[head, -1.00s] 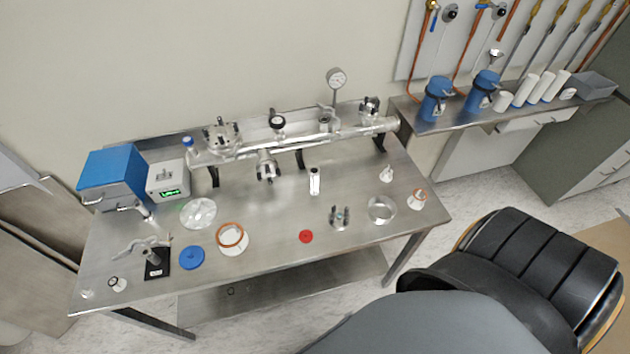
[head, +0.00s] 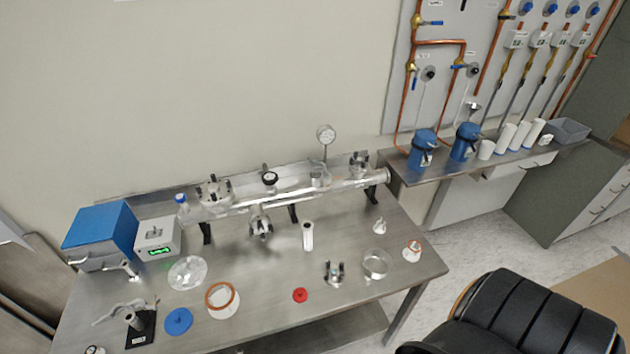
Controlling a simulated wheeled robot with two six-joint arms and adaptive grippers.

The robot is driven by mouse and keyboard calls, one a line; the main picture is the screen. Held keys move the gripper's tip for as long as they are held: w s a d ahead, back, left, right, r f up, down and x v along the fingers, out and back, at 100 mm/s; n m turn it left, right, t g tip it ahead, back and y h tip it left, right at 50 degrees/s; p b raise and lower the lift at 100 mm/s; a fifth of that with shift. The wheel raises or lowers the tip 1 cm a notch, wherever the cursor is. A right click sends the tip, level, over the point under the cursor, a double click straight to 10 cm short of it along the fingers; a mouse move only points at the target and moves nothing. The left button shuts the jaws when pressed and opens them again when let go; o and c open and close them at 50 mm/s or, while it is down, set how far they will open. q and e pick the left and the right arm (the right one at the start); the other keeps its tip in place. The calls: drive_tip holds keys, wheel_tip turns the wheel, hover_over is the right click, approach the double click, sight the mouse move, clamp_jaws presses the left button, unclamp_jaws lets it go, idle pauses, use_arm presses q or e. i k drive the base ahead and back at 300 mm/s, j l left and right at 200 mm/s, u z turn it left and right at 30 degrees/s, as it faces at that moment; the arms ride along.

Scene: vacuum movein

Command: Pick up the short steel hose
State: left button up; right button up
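I cannot single out the short steel hose with certainty. A small pale metallic cylinder (head: 308,237) stands upright on the steel bench (head: 262,262), in front of the long steel tube assembly (head: 290,196). Several thin, hose-like lines (head: 507,88) hang from the wall panel at the upper right, above the side counter; their material and lengths are too small to tell. Neither of my grippers is in the head view, so I see nothing held.
A blue box (head: 100,233) and a meter with a green display (head: 158,238) stand at the bench's left. A blue disc (head: 178,321), a red disc (head: 300,295) and a glass ring (head: 376,263) lie near the front. A black chair (head: 530,315) stands right of the bench.

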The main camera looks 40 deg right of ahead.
sight(306, 226)
drive_tip(key=j+z, duration=0.25)
drive_tip(key=j, duration=0.2)
drive_tip(key=k+j+z, duration=0.1)
drive_tip(key=j+z, duration=0.15)
drive_tip(key=j, duration=0.15)
drive_tip(key=k+j+z, duration=0.2)
drive_tip(key=j, duration=0.2)
drive_tip(key=i+j, duration=0.05)
